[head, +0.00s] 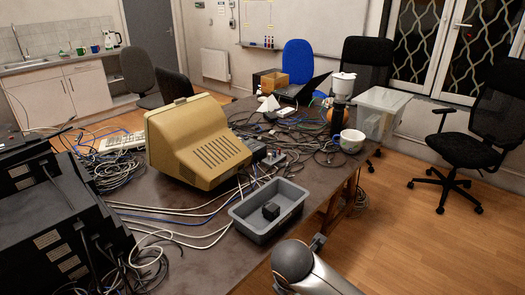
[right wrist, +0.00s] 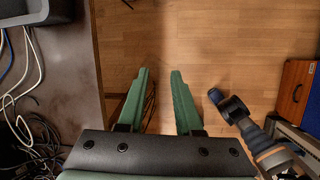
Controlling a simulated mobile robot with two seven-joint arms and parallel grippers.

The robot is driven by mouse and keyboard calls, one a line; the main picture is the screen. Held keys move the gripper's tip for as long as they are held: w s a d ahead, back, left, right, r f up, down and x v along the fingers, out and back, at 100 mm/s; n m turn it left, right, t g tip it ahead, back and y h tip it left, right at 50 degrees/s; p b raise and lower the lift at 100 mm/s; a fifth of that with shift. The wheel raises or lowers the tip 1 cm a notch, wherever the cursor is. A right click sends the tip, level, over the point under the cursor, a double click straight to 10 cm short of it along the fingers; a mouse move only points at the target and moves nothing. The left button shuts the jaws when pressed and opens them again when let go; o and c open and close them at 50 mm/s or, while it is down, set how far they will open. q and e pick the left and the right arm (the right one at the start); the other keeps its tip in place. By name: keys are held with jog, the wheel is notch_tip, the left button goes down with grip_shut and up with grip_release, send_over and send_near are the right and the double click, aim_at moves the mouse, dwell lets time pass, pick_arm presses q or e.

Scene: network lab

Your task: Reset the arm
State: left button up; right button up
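My right arm (head: 300,264) shows at the bottom of the head view, beside the front edge of the table. Its gripper cannot be made out there. In the right wrist view my right gripper (right wrist: 160,74) has two green fingers set apart with nothing between them. It is over the wooden floor, just off the table's edge. My left arm and gripper are in neither view.
A grey tray (head: 240,213) holding a black block (head: 271,211) sits near the table edge. A beige monitor (head: 195,140), cables and a white cup (head: 352,141) are on the table (head: 180,205). An office chair (head: 470,140) stands at right; the floor (head: 430,245) is clear.

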jog(key=s+a+f+m+t+y, duration=0.2)
jog(key=s+f+m+y, duration=0.35)
jog(key=f+m, duration=0.6)
jog(key=s+d+f+m+t+h+p, duration=0.1)
jog(key=s+d+f+m+t+p, duration=0.1)
jog(key=s+d+m, duration=0.9)
jog(key=shift+d+f+m+t+h, duration=0.35)
jog(key=shift+d+m+t, duration=0.1)
jog(key=shift+m+t, duration=0.4)
